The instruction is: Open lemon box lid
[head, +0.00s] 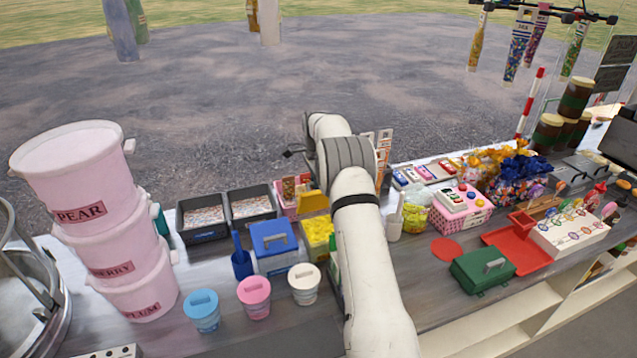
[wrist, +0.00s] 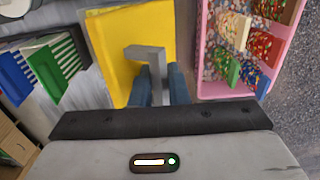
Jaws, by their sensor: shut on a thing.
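The lemon box (head: 318,236) stands on the counter just left of my arm, with yellow contents showing in its open top. Its yellow lid (head: 313,202) shows behind the contents, raised at the back of the box. In the wrist view the yellow lid (wrist: 112,55) fills the upper middle, with a grey bar handle (wrist: 146,54). My gripper (wrist: 160,84) is shut on that handle, its two blue-grey fingers on either side of it. In the head view my arm hides the gripper and the handle.
A blue-lidded box (head: 273,240) stands close to the left of the lemon box. A pink tray (wrist: 240,85) with coloured scoops lies beside the lid. Tubs, including a white one (head: 304,283), stand in front.

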